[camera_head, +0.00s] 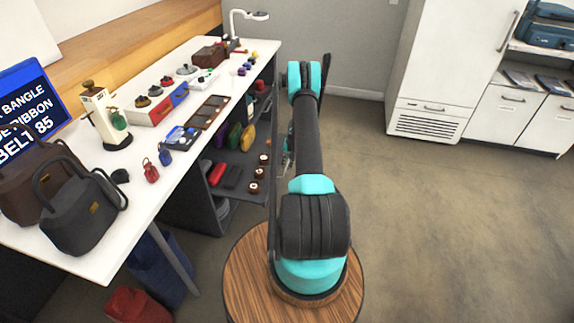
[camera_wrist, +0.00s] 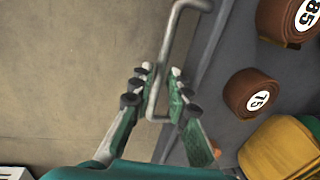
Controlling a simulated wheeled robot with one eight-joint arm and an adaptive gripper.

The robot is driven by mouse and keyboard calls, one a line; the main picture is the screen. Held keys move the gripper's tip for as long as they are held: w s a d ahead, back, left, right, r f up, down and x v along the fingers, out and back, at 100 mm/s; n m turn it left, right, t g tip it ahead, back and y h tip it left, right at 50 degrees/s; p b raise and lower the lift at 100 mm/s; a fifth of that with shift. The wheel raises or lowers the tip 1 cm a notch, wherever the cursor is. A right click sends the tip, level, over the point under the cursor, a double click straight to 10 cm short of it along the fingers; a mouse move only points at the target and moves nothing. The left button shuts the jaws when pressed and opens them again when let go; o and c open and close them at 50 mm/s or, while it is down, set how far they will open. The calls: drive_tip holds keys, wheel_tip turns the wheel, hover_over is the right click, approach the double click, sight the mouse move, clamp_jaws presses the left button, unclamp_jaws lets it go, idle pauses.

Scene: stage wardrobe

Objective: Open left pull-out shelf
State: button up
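The dark grey pull-out shelf (camera_wrist: 222,82) fills the right of the wrist view, carrying rolled brown belts and a yellow pouch. Its bent metal bar handle (camera_wrist: 162,75) stands out from its edge. My gripper (camera_wrist: 161,72) has one finger on each side of the handle, with small gaps between bar and fingertips. It is open and does not visibly grip the bar. In the head view a dark shelf (camera_head: 247,197) with belts, wallets and pouches lies under the white table, left of my arm.
The white table (camera_head: 190,75) holds bags, a jewellery stand, trays and a lamp. A blue sign (camera_head: 28,100) stands at the left. A round wooden stool or top (camera_head: 245,290) is below my arm. The floor (camera_head: 450,220) to the right is clear, with white cabinets (camera_head: 497,110) behind.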

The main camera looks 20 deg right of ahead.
drive_tip(key=shift+o, duration=0.9)
drive_tip(key=shift+r, duration=0.15)
wheel_tip(320, 180, up, 12)
drive_tip(key=s+d, duration=0.1)
drive_tip(key=d, duration=0.1)
drive_tip(key=shift+s+f, duration=0.15)
drive_tip(key=shift+f, duration=0.05)
